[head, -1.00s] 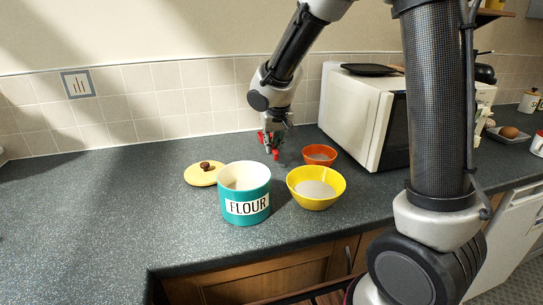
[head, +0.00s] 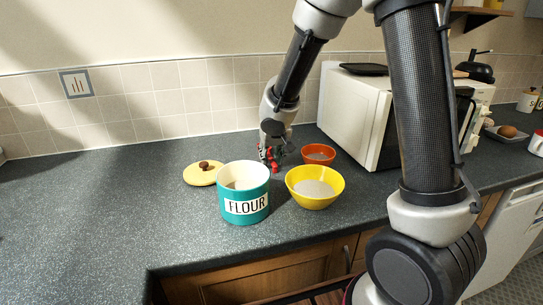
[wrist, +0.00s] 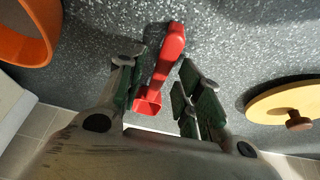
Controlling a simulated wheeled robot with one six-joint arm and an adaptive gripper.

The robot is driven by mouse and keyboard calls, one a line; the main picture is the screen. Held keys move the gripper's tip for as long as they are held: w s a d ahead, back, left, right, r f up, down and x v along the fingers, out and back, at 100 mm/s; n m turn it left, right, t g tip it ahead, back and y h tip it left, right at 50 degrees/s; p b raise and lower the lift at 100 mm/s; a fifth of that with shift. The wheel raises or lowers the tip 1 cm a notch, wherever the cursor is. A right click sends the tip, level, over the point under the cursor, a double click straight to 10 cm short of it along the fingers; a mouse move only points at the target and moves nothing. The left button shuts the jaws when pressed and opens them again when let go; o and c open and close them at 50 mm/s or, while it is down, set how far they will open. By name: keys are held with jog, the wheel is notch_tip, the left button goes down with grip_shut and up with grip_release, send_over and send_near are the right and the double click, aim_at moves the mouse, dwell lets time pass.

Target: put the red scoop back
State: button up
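My gripper (head: 270,163) is low over the counter, behind the flour canister. The red scoop (wrist: 168,55) lies between its fingers in the wrist view, its handle pointing away and its square cup close to the palm. The fingers (wrist: 160,88) are apart. A gap shows between the scoop and the right finger; the left finger is close beside it, and I cannot tell if they touch. In the head view the fingers partly hide the scoop (head: 275,169). The teal flour canister (head: 233,207) stands open in front. Its yellow lid (head: 199,178) lies to the left.
A yellow bowl (head: 315,198) of pale contents stands right of the canister, with a smaller orange bowl (head: 319,155) behind it. A white microwave (head: 349,116) stands at the right. The counter (head: 90,215) is clear on the left.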

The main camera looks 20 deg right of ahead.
jog(key=shift+r, duration=0.1)
jog(key=shift+r, duration=0.2)
jog(key=v, duration=1.2)
jog(key=s+d+r, duration=0.3)
jog(key=s+d, duration=0.3)
jog(key=s, duration=0.1)
jog(key=s+d+r, duration=0.3)
jog(key=s+d, duration=0.6)
jog(key=s, duration=0.9)
jog(key=shift+s+f+g, duration=0.25)
jog(key=shift+f+g, duration=0.05)
jog(key=shift+f, duration=0.1)
